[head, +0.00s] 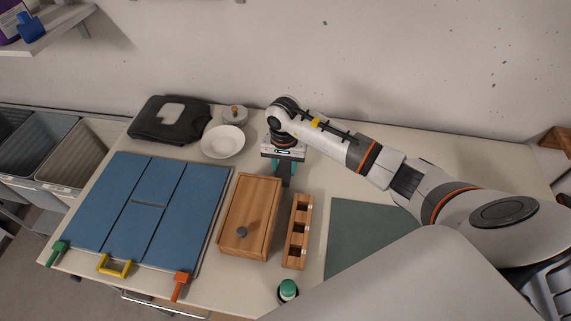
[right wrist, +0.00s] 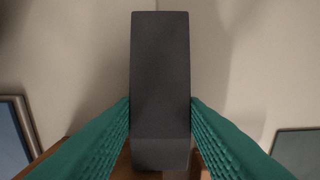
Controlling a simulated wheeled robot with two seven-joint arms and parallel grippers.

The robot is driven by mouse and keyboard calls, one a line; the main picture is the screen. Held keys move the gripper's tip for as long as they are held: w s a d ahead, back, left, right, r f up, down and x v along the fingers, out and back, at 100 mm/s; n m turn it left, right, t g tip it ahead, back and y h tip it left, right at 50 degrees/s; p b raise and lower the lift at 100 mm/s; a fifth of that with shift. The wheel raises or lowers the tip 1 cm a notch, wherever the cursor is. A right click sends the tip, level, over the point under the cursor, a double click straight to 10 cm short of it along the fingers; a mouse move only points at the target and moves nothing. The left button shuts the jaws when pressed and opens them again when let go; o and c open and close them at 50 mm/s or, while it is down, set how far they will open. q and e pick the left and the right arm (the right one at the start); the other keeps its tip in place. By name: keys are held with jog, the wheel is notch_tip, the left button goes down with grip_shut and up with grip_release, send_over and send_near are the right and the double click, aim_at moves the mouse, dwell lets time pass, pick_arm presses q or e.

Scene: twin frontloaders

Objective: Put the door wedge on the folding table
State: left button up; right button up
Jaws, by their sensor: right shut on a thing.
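My right gripper (head: 286,168) comes down over the back middle of the cream folding table (head: 480,165). Its teal fingers are shut on a dark grey block, the door wedge (head: 286,179). In the right wrist view the wedge (right wrist: 160,75) stands long and narrow between both fingers of my right gripper (right wrist: 160,104). The wedge is above the table top behind the wooden boxes. I cannot tell whether it touches the table. My left gripper is not in view.
A lidded wooden box (head: 249,215) and a slotted wooden box (head: 297,232) stand just in front. A white bowl (head: 222,141), grey pot (head: 235,115), blue panel board (head: 140,205), green mat (head: 355,225) and green-topped item (head: 288,290) surround them. Bare table lies at the back right.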

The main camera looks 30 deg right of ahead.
jog(key=shift+f, duration=0.55)
jog(key=shift+a+f, duration=0.1)
jog(key=shift+f, duration=0.1)
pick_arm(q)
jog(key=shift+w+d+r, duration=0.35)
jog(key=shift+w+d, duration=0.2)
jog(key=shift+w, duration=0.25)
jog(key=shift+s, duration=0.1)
pick_arm(e)
jog(key=shift+f, duration=0.2)
jog(key=o, duration=1)
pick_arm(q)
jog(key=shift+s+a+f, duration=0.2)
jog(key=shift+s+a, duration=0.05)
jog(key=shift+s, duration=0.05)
pick_arm(e)
jog(key=shift+r, duration=0.1)
